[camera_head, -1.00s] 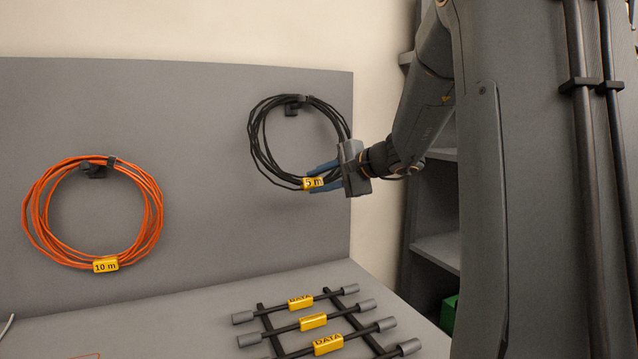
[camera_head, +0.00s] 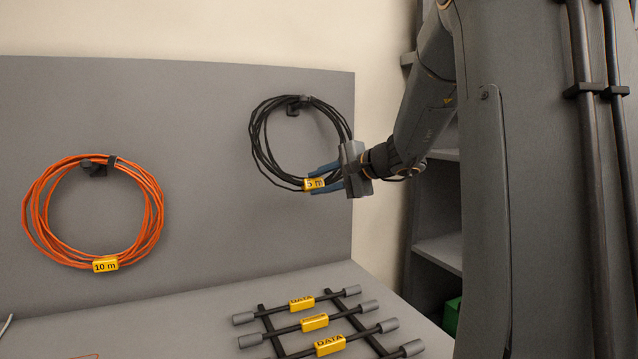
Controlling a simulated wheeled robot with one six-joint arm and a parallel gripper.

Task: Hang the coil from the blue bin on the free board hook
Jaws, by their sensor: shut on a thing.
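A black cable coil (camera_head: 262,157) with a yellow "5 m" tag (camera_head: 314,184) is at the right part of the grey board. Its top loops lie at the right board hook (camera_head: 293,110); whether the hook bears its weight I cannot tell. My gripper (camera_head: 323,178) has its blue fingers shut on the coil's lower right side, by the tag. An orange coil (camera_head: 158,215) with a "10 m" tag hangs on the left board hook (camera_head: 95,170). The blue bin is not in view.
A rack (camera_head: 262,318) with several tagged black rods lies on the grey bench below the coil. The grey board (camera_head: 200,120) is bare between the two coils. Shelves (camera_head: 438,250) with a green object (camera_head: 452,315) stand behind my arm.

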